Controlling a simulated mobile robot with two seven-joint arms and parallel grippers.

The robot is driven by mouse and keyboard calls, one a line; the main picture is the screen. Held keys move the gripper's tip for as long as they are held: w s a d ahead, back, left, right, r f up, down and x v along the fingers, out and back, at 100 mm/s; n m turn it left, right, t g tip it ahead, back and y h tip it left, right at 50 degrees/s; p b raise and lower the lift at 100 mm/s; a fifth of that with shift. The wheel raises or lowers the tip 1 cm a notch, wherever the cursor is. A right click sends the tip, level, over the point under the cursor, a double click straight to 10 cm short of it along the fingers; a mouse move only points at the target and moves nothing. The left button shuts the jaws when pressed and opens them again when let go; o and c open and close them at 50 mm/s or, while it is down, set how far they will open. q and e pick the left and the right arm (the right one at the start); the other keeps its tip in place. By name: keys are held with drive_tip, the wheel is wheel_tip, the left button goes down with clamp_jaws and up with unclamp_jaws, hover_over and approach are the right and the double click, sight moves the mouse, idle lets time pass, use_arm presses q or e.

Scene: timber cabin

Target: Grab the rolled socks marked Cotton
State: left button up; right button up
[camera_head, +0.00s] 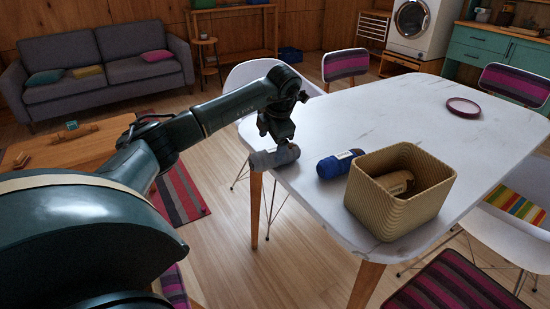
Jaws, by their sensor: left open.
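A grey rolled pair of socks (268,160) lies at the near left edge of the white table. A blue rolled pair (329,168) with a pale label lies to its right, beside the basket. A brown roll (392,183) with a label lies inside the beige basket (394,214). The labels are too small to read. My left gripper (280,141) is open and points down at the grey roll, at its top. I cannot tell whether the fingers touch it. My right gripper is not in view.
The white marble-patterned table (400,115) is mostly clear beyond the basket. A dark red ring-shaped dish (463,107) lies at its far right. Chairs with striped cushions (345,64) stand around it. A low wooden table (70,147) and a grey sofa (100,65) are at the left.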

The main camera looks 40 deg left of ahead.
sight(268, 153)
use_arm(q)
drive_tip(key=shift+x, duration=2.75)
drive_tip(key=shift+s, duration=0.1)
drive_tip(key=shift+c, duration=0.5)
drive_tip(key=c, duration=1)
